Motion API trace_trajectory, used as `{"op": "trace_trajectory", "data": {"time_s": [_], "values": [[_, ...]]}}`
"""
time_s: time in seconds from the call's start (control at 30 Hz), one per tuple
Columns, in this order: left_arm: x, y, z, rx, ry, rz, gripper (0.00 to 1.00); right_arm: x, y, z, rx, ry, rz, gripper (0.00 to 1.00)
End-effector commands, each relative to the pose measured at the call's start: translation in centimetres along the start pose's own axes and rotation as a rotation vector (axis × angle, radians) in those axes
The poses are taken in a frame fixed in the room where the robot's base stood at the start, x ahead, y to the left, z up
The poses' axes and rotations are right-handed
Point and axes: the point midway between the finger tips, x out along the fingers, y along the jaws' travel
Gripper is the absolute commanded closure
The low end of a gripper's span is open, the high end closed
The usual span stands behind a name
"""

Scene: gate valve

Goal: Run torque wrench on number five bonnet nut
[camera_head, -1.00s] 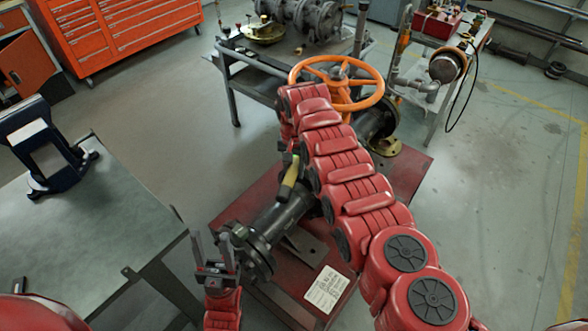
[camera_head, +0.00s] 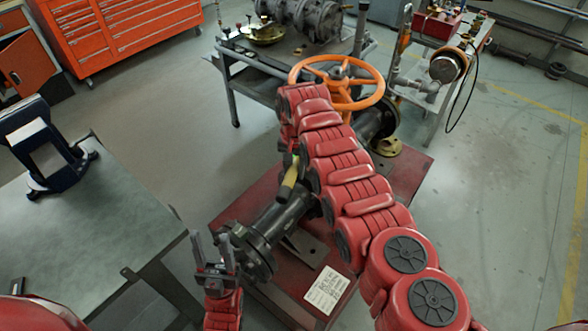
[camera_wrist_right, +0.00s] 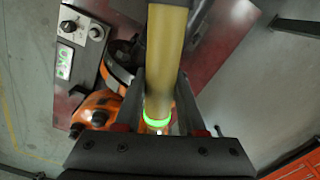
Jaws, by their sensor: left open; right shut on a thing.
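The torque wrench has a yellow handle (camera_head: 289,183), which sticks out beside the valve in the head view. In the right wrist view the yellow handle (camera_wrist_right: 168,55) runs between the fingers of my right gripper (camera_wrist_right: 161,88), which is shut on it. A green ring (camera_wrist_right: 156,122) glows near the handle's end. The gate valve has an orange handwheel (camera_head: 336,78) and a dark flanged pipe (camera_head: 262,238). My right arm hides the bonnet, its nuts and the wrench head, so I cannot tell whether the wrench sits on a nut. My left gripper (camera_head: 212,248) is open and empty, by the near flange.
The valve stands on a red base plate (camera_head: 404,180). A grey table (camera_head: 95,240) with a dark blue stand (camera_head: 45,150) is at left. A workbench (camera_head: 285,50) with metal parts is behind. A grey panel with knobs (camera_wrist_right: 76,45) lies beside the valve. Floor at right is clear.

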Motion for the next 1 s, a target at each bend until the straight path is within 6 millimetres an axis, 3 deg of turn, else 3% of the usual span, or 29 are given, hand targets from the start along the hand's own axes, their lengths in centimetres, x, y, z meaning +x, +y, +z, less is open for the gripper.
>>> {"op": "trace_trajectory", "data": {"time_s": [1.0], "values": [[-1.00,0.05,0.17,0.000,0.000,0.000,0.50,0.51,-0.06,-0.09,0.000,0.003,-0.002,1.00]]}}
